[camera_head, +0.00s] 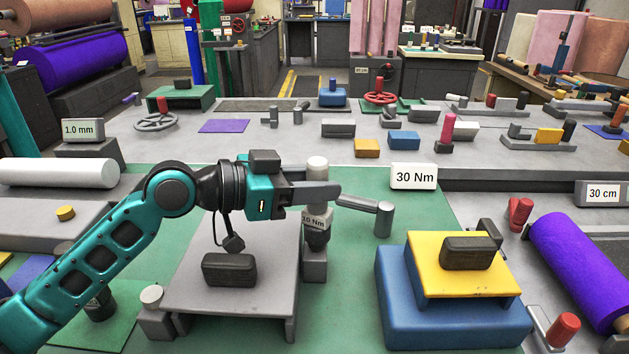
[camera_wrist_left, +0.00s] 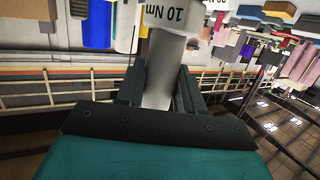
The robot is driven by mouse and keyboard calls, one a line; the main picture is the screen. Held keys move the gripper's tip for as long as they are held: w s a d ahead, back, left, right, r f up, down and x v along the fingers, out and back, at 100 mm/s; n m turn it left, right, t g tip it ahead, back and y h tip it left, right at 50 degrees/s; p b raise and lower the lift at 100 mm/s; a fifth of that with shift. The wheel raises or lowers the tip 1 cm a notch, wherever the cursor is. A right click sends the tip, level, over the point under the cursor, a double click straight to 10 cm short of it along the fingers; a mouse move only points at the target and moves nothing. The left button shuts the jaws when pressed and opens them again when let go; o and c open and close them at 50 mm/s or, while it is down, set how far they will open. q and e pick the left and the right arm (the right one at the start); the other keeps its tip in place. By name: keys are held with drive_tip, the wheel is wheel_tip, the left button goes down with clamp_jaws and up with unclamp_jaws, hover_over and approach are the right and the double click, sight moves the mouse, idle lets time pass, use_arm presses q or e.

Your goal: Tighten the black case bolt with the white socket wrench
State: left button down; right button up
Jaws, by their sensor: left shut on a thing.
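My left gripper (camera_head: 325,193) is shut on a pale upright tool with a "10 Nm" tag, which I take to be the white socket wrench (camera_head: 317,165). In the left wrist view its pale shaft (camera_wrist_left: 164,75) stands between the two fingers (camera_wrist_left: 157,92). The tool's lower end looks dark and is just above or touching a small grey block (camera_head: 315,265); I cannot tell which. A black rounded block (camera_head: 229,269) lies on a grey stand (camera_head: 215,298) below the gripper. I cannot make out a black case bolt for certain. My right gripper is not in view.
A grey wrench-like tool (camera_head: 384,218) is to the right, near a "30 Nm" sign (camera_head: 414,177). A blue and yellow stepped block (camera_head: 440,320) carries another black block (camera_head: 467,252). A purple roll (camera_head: 582,270) lies at far right.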

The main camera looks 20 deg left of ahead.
sight(314, 161)
use_arm(q)
drive_tip(key=shift+f, duration=0.55)
idle(0.8)
idle(0.4)
drive_tip(key=shift+r+p, duration=2.95)
drive_tip(key=shift+r, duration=0.75)
